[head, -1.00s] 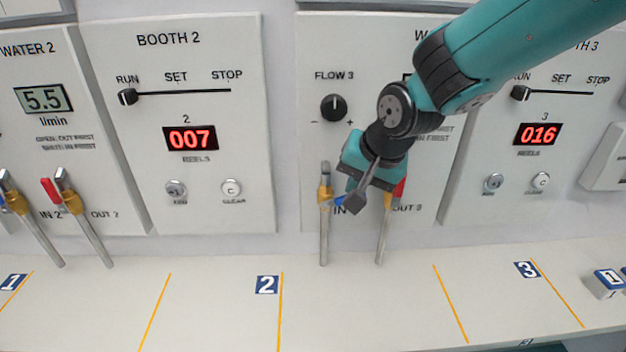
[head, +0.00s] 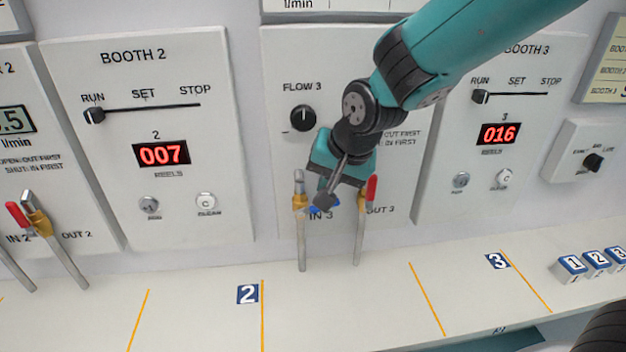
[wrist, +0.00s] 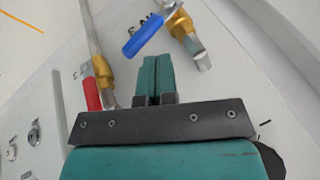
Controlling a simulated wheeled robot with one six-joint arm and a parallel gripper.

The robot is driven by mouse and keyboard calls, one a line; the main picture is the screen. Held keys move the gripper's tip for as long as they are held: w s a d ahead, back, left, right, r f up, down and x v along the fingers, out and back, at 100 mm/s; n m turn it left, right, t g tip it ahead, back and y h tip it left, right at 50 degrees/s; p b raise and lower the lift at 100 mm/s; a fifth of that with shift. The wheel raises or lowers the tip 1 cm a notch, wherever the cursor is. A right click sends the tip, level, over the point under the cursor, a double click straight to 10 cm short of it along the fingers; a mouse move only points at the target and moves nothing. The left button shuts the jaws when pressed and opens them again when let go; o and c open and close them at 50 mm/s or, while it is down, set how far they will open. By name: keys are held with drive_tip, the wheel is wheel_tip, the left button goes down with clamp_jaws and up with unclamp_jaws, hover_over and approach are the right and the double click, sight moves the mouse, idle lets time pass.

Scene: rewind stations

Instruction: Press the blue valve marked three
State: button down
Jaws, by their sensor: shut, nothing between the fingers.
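The blue-handled valve (head: 311,207) is at the IN 3 pipe, on the panel with the FLOW 3 knob (head: 303,117). Its brass body stands on a metal pipe, and the blue lever sticks out sideways, partly hidden behind my gripper in the head view. In the wrist view the blue lever (wrist: 143,36) lies just beyond my fingertips, to their left; I cannot tell if they touch. My gripper (head: 325,198) is shut and empty, with its fingers (wrist: 156,72) pressed together.
A red-lever valve (head: 371,187) at OUT 3 stands close to the right of my gripper. The shelf (head: 340,305) below is clear here. Numbered buttons (head: 597,260) stand at its right. Booth panels (head: 150,140) flank the flow panel.

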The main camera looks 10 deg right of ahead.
drive_tip(key=s+d+r+b, duration=0.1)
drive_tip(key=s+d+r, duration=0.3)
drive_tip(key=r, duration=0.4)
drive_tip(key=shift+s+d+r, duration=0.2)
drive_tip(key=shift+d+r, duration=0.1)
drive_tip(key=shift+d, duration=0.25)
drive_tip(key=s+a+f+n+g+y, duration=0.1)
drive_tip(key=s+a+n+g, duration=0.1)
drive_tip(key=s+n, duration=0.5)
drive_tip(key=s+a+f+n+g+y, duration=0.1)
drive_tip(key=s+a+f+n+g, duration=0.2)
drive_tip(key=s, duration=0.7)
drive_tip(key=w+a+r+m+t+h+p, duration=0.1)
drive_tip(key=w+m+t+h+p, duration=0.2)
drive_tip(key=w, duration=0.6)
drive_tip(key=w+a+r+m+h+p, duration=0.1)
drive_tip(key=w+r+m+h+p, duration=0.2)
drive_tip(key=w, duration=0.7)
drive_tip(key=shift+m, duration=0.6)
drive_tip(key=p+x, duration=0.2)
drive_tip(key=x, duration=0.9)
drive_tip(key=shift+s+p, duration=0.1)
drive_tip(key=shift+p, duration=0.2)
